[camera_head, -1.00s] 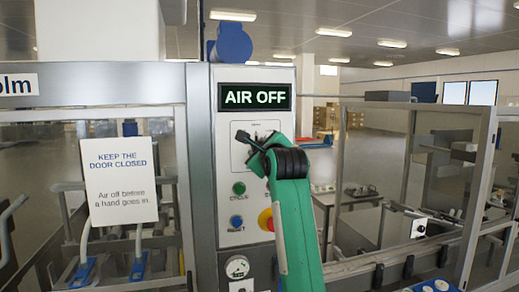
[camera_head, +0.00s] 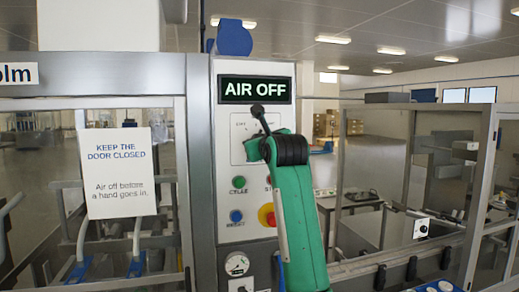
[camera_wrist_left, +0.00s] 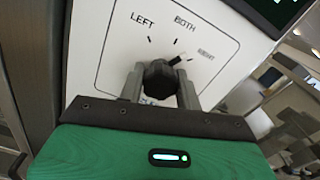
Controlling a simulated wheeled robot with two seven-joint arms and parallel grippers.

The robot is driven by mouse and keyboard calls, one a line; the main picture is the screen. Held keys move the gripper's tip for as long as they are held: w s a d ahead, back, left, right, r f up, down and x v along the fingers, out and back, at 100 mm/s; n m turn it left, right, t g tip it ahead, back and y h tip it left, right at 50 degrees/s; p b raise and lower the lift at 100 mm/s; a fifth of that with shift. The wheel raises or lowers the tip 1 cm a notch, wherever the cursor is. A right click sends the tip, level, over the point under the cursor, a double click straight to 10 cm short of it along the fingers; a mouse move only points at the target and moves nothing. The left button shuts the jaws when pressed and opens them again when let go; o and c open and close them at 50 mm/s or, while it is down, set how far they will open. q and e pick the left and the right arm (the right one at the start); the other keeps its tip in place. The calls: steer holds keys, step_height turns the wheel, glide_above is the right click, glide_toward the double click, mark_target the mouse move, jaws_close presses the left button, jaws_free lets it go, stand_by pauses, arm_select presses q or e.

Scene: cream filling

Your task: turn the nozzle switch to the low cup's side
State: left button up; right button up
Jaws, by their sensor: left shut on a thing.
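The nozzle switch is a dark knob (camera_wrist_left: 159,76) with a white-tipped pointer (camera_wrist_left: 179,60) on a white plate marked LEFT, BOTH and RIGHT. In the left wrist view, the pointer lies between the BOTH and RIGHT marks, close to RIGHT. My left gripper (camera_wrist_left: 160,88) is shut on the knob, one finger on each side. In the head view, the switch plate (camera_head: 239,134) shows, but my green arm hides the knob and fingers. No cup can be made out. My right gripper is in neither view.
A lit screen (camera_head: 255,90) above the plate reads AIR OFF. Below are a green button (camera_head: 238,183), a blue button (camera_head: 236,216) and a red button on yellow (camera_head: 267,216), close beside my arm. A door sign (camera_head: 117,172) hangs left. Glazed machine frames stand either side.

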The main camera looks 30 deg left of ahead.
arm_select(q)
steer(key=shift+f+m+b, duration=0.1)
steer(key=shift+m+b, duration=0.7)
steer(key=shift+m, duration=0.8)
steer(key=o, duration=0.9)
steer(key=shift+o, duration=0.5)
steer(key=shift+a, duration=0.1)
steer(key=b+v, duration=0.6)
steer(key=v, duration=0.7)
steer(key=shift+s+d, duration=0.2)
steer(key=shift+d, duration=0.15)
